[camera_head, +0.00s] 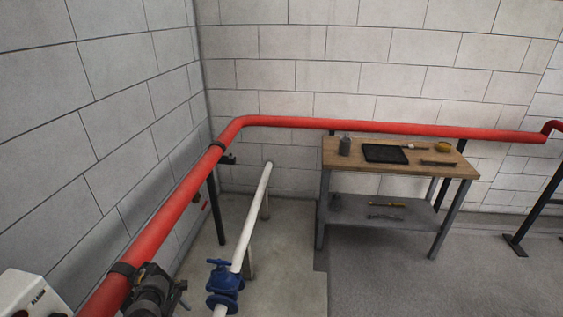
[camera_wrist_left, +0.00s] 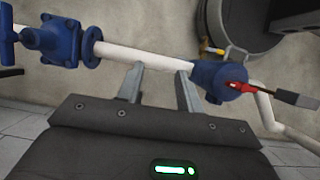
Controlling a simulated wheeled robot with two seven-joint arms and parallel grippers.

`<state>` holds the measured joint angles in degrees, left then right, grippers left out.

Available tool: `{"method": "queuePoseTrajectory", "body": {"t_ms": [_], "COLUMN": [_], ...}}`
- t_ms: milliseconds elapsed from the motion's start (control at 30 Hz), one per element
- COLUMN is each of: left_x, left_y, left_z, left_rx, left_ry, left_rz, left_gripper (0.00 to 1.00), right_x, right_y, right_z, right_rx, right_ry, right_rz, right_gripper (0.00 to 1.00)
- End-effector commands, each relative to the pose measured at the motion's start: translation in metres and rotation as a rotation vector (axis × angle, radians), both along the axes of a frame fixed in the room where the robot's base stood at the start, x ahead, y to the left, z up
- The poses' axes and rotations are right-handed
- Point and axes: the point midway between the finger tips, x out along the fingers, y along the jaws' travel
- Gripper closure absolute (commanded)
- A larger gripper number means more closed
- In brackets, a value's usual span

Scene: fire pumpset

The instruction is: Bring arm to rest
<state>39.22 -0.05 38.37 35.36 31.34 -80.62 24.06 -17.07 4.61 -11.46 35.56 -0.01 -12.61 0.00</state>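My left gripper (camera_wrist_left: 160,86) shows in the left wrist view with its two fingers apart and nothing between them. A white pipe (camera_wrist_left: 145,57) runs behind the fingertips, between a blue valve (camera_wrist_left: 62,40) on the left and a blue fitting (camera_wrist_left: 216,80) on the right. I cannot tell whether the fingers touch the pipe. A red-handled part (camera_wrist_left: 237,86) sits at the blue fitting. Neither gripper shows in the head view.
A red pipe (camera_head: 165,217) runs along the left and back walls. A blue valve (camera_head: 224,284) sits on a white pipe (camera_head: 252,217) near the floor. A workbench (camera_head: 336,163) with tools stands at the back right. The floor in front of it (camera_head: 400,275) is clear.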

Motion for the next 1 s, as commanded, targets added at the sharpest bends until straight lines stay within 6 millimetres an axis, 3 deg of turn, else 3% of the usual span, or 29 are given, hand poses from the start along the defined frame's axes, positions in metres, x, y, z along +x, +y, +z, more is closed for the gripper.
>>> {"method": "queuePoseTrajectory", "body": {"t_ms": [367,567,767,900,1000], "left_x": [-0.031,-0.066,-0.125,-0.185,-0.234], "left_y": [-0.014,-0.032,-0.070,-0.102,-0.114], "left_z": [-0.035,-0.068,-0.114,-0.152,-0.185], "left_rx": [0.053,0.089,0.102,0.092,0.099], "left_ry": [0.006,-0.001,-0.030,-0.070,-0.112], "left_rz": [-0.115,-0.237,-0.419,-0.570,-0.694], "left_gripper": [0.64,0.64,0.64,0.64,0.64], "right_x": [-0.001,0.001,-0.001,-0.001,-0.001], "right_y": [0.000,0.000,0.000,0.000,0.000], "right_z": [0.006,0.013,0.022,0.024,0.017], "right_rx": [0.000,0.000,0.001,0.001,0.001], "right_ry": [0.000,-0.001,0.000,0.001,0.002], "right_rz": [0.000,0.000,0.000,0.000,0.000], "right_gripper": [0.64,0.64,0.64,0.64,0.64]}}
